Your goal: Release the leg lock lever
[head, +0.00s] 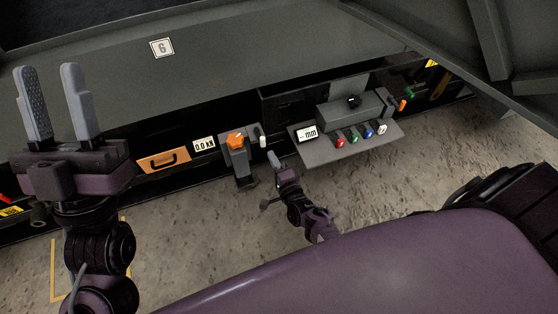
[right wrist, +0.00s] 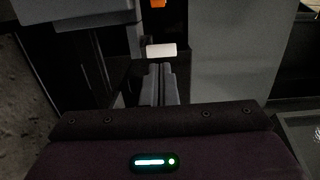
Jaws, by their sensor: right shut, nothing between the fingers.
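A small upright white handle (head: 263,141) stands beside an orange knob (head: 236,140) on a grey pedestal (head: 240,160); no label shows which part is the leg lock lever. My right gripper (head: 273,160) is shut and empty, just below and right of the white handle. In the right wrist view the closed fingertips (right wrist: 160,70) point at the white handle (right wrist: 161,50), which lies just beyond them; I cannot tell whether they touch. Part of the orange knob (right wrist: 158,3) shows at the top edge. My left gripper (head: 54,80) is open and empty, raised at the left, far from the pedestal.
Right of the pedestal, a grey shelf (head: 350,150) carries red, green, blue and white knobs and a "mm" display (head: 307,133). Left of it are a "0.0 kN" display (head: 204,144) and an orange panel with a black handle (head: 164,160). Concrete floor (head: 200,225) lies open in front.

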